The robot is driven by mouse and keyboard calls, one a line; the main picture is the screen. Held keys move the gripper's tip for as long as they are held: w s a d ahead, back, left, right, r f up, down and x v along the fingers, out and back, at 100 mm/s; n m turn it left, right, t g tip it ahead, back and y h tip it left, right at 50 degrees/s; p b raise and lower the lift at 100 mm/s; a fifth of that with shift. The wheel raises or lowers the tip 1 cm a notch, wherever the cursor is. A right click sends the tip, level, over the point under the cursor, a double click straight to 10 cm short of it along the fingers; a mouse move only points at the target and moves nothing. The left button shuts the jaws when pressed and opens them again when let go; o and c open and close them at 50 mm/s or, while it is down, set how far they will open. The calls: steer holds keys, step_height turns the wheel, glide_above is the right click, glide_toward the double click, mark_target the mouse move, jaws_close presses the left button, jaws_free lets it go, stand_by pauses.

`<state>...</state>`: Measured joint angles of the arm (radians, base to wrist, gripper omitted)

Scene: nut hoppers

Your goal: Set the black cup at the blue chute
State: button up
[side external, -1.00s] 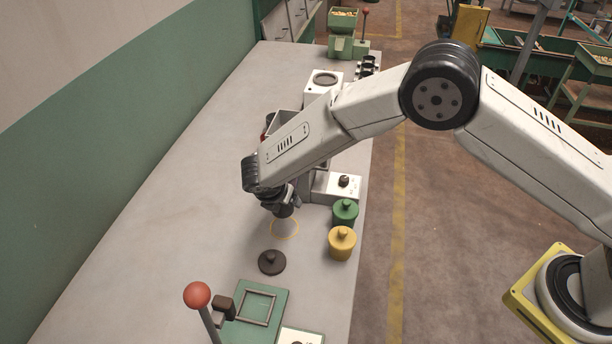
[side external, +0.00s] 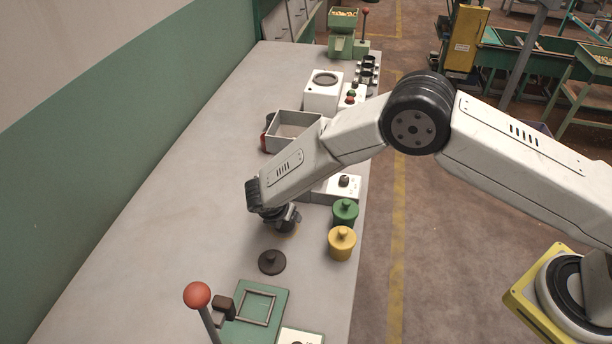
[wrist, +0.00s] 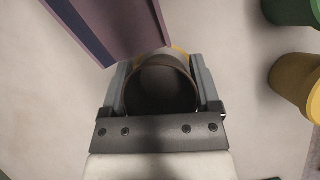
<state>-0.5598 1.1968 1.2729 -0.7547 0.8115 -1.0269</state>
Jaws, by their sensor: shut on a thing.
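My gripper (side external: 283,222) is low over the bench. In the wrist view my gripper (wrist: 162,90) is shut around the black cup (wrist: 162,94), with a finger on each side. The cup's open mouth faces the camera and its inside looks empty. In the side view the cup is mostly hidden, and I cannot tell whether it touches the bench. A sliver of a yellow ring mark (side external: 291,235) shows beneath my gripper. A mauve chute-like part with a dark blue stripe (wrist: 80,30) juts in at the upper left of the wrist view, close beyond the cup.
A dark lid (side external: 272,262) lies just in front. A green lidded cup (side external: 345,213) and a yellow lidded cup (side external: 342,244) stand to the right. An open-topped hopper (side external: 275,124) stands behind. A green plate (side external: 276,325) and red-knobbed lever (side external: 197,295) are nearer. The bench's left side is clear.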

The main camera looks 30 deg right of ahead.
steer(key=shift+f, duration=0.6)
stand_by(0.6)
steer(key=o, duration=1.3)
steer(key=shift+r, duration=0.1)
steer(key=v, duration=0.7)
steer(key=shift+a+r, duration=0.2)
steer(key=shift+r, duration=0.1)
